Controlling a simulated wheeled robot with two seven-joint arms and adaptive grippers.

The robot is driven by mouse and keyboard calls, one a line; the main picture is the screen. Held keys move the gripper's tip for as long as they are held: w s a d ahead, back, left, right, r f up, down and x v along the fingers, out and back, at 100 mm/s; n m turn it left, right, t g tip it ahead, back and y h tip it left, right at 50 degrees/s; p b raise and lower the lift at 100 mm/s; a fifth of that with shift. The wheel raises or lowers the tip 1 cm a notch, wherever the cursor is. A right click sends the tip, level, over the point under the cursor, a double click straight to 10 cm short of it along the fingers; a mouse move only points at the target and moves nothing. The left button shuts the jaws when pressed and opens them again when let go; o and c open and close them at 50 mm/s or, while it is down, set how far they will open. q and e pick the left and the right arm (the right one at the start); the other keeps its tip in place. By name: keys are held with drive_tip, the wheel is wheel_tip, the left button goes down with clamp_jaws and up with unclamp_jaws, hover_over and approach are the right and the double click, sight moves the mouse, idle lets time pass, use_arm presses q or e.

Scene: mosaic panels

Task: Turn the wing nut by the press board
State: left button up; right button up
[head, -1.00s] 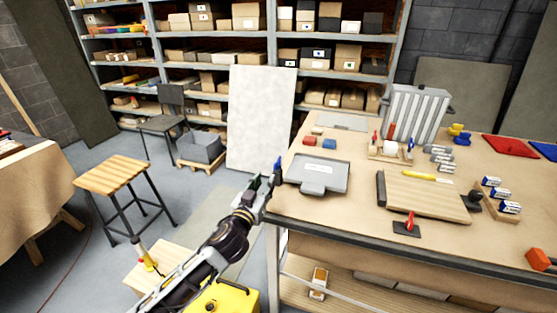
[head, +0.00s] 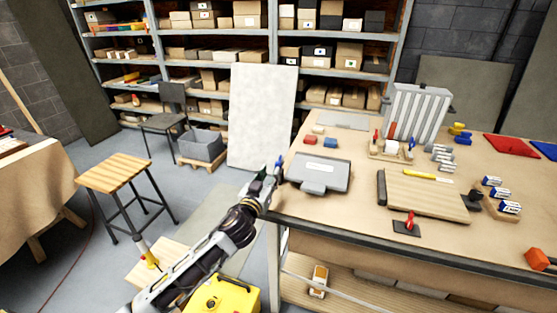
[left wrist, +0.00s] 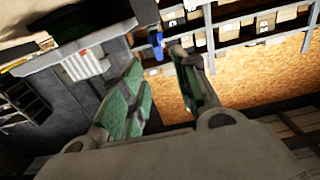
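A red wing-shaped piece (head: 410,221) stands on a small dark plate (head: 404,230) in front of the wooden board (head: 428,194), which has a dark strip along its left end. This looks like the wing nut by the press board. My left gripper (head: 270,177) is at the table's left edge, well left of that piece and apart from it. In the left wrist view its green-padded fingers (left wrist: 163,60) are spread with nothing between the pads. A small blue piece (left wrist: 156,39) shows beyond the fingertips; its kind is unclear. My right gripper is out of view.
A grey tray-like case (head: 318,173) lies on the table beside my left gripper. Behind the board are a wooden block with a white cylinder (head: 391,148) and a ribbed grey panel (head: 415,113). A stool (head: 115,174) stands left on the floor.

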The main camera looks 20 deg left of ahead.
sight(278, 160)
use_arm(q)
drive_tip(key=shift+w, duration=1.7)
drive_tip(key=shift+w+d+p, duration=0.1)
drive_tip(key=shift+w+p, duration=0.4)
drive_tip(key=shift+w, duration=2.75)
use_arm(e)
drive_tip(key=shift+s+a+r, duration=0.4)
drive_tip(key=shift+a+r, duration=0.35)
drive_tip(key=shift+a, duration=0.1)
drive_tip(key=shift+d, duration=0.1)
use_arm(q)
drive_tip(key=shift+c, duration=0.4)
clamp_jaws()
